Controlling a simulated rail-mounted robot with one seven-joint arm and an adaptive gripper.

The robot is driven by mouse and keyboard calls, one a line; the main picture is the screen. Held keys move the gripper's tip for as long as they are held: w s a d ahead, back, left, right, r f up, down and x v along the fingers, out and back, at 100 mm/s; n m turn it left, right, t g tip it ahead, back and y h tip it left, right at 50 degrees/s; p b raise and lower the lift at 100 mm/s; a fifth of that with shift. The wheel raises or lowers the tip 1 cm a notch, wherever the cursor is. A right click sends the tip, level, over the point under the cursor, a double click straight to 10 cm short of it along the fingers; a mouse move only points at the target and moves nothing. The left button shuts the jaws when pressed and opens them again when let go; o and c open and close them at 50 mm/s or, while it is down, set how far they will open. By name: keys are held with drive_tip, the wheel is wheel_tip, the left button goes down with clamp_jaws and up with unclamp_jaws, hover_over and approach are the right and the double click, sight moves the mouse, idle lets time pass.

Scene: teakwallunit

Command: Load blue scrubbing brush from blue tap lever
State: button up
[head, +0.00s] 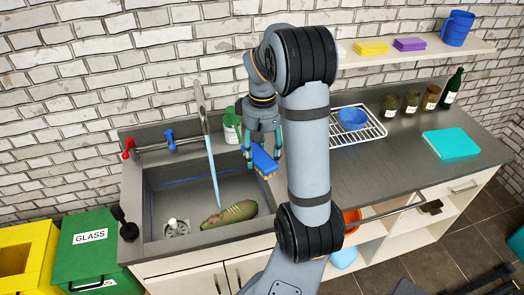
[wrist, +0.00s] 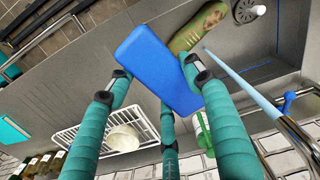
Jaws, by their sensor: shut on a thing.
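The blue scrubbing brush (head: 264,161) is held in my gripper (head: 261,150) over the right side of the sink, with its tan bristles facing down. In the wrist view the brush's flat blue back (wrist: 158,62) fills the space between the teal fingers of my gripper (wrist: 158,78), which close around it. The blue tap lever (head: 170,140) is on the wall pipe left of the spout, apart from the brush. The lever also shows at the right of the wrist view (wrist: 290,98). A pale blue stream (head: 212,170) falls from the spout.
A greenish-brown oblong object (head: 231,213) lies in the sink (head: 165,205). A green-and-white container (head: 232,126) stands behind the gripper. A white dish rack (head: 372,130) with a blue bowl (head: 352,117) is right of the arm.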

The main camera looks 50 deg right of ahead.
drive_tip(key=w+a+f, duration=0.1)
drive_tip(key=w+a, duration=0.1)
drive_tip(key=w, duration=0.4)
drive_tip(key=w+a+f, duration=0.1)
drive_tip(key=w+a, duration=0.2)
drive_tip(key=w, duration=0.3)
drive_tip(key=shift+w+a+f, duration=0.35)
drive_tip(key=shift+w+d+p, duration=0.1)
drive_tip(key=shift+d+p, duration=0.05)
drive_tip(key=shift+p, duration=0.2)
idle(0.3)
drive_tip(key=shift+w+d, duration=0.15)
drive_tip(key=shift+d, duration=0.25)
drive_tip(key=shift+s+d+b, duration=0.3)
drive_tip(key=shift+s+d, duration=0.25)
drive_tip(key=shift+s, duration=0.65)
drive_tip(key=shift+s+d+b, duration=0.35)
drive_tip(key=shift+s+d, duration=0.2)
drive_tip(key=shift+s, duration=0.7)
drive_tip(key=shift+s+d+b, duration=0.3)
drive_tip(key=shift+s+d, duration=0.25)
drive_tip(key=shift+s, duration=0.65)
